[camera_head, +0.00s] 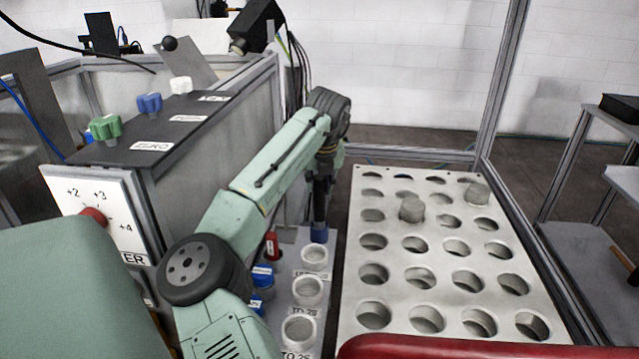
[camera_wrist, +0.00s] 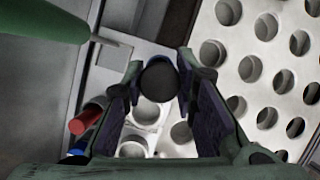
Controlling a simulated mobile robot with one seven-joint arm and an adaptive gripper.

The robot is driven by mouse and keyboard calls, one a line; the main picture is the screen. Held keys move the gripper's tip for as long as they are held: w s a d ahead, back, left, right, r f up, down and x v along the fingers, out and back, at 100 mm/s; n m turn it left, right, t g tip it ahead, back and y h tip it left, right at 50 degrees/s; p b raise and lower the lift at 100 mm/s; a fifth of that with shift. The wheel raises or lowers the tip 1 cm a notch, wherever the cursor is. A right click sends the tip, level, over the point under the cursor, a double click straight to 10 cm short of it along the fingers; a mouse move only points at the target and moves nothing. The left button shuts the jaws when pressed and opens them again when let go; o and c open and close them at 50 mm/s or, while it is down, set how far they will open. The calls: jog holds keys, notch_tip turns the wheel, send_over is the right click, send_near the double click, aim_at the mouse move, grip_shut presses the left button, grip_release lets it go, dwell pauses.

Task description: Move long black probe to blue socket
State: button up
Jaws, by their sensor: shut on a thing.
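My gripper (camera_head: 319,236) points down over the far end of the row of white cups, left of the perforated plate. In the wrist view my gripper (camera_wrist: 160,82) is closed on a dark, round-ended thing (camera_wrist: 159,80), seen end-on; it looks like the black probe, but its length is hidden. Blue round pieces (camera_head: 262,275) stand left of the cups, and a blue piece also shows at the lower left of the wrist view (camera_wrist: 76,157). I cannot tell which is the blue socket. A red piece (camera_head: 272,245) stands just behind them.
White cups (camera_head: 314,258) stand in a row below my gripper. The perforated plate (camera_head: 390,190) is to the right, with two grey cylinders (camera_head: 411,210) on it. A panel with green, blue and white knobs (camera_head: 150,104) is at the left. A frame post (camera_head: 500,85) rises behind the plate.

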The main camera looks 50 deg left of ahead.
jog(key=shift+f, duration=0.25)
jog(key=o, duration=1.1)
jog(key=b+v, duration=0.1)
jog(key=v, duration=1.1)
